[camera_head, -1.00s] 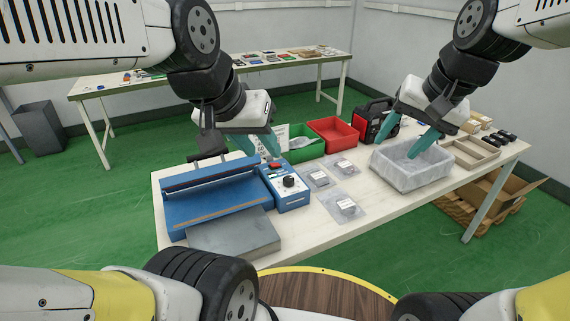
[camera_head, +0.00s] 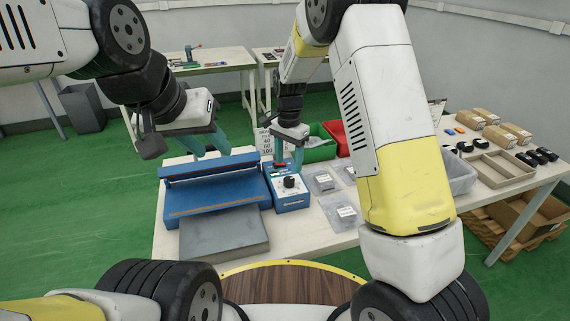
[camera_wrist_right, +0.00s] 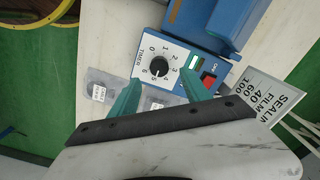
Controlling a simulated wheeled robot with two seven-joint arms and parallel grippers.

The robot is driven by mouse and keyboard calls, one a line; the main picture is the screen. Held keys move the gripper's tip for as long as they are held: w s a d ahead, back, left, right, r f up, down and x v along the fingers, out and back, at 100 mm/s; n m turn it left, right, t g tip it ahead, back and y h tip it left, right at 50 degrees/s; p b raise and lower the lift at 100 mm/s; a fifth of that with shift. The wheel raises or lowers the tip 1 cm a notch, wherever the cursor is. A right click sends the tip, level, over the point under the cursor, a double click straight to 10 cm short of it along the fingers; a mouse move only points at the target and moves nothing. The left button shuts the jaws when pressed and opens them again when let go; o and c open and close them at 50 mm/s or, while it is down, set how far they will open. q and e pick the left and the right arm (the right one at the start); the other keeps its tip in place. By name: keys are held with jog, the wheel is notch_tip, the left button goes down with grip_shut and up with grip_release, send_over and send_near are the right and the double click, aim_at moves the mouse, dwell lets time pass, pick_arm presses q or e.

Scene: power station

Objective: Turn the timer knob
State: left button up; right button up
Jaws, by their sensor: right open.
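The timer knob (camera_head: 289,182) is a black dial on the light face of a blue control box (camera_head: 291,204). In the right wrist view the knob (camera_wrist_right: 158,67) has a white pointer mark and a printed scale labelled TIMER. My right gripper (camera_head: 288,163) is open above the far part of the box. In its wrist view the open fingers (camera_wrist_right: 161,84) flank the area just below the knob, not touching it. A red switch (camera_wrist_right: 208,79) sits beside the dial. My left gripper (camera_head: 206,149) is open and empty above the back of the blue sealer (camera_head: 215,192).
A grey plate (camera_head: 224,232) lies before the sealer. Bagged parts (camera_head: 339,211) lie right of the box. A sign (camera_wrist_right: 262,105) stands close to the right gripper. Green (camera_head: 320,150) and red bins stand behind. My right arm covers part of the clear tray (camera_head: 460,176).

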aim_at(289, 178)
notch_tip(289, 178, down, 7)
jog(key=shift+r, duration=0.1)
dwell(0.3)
jog(key=shift+d, duration=0.1)
grip_shut()
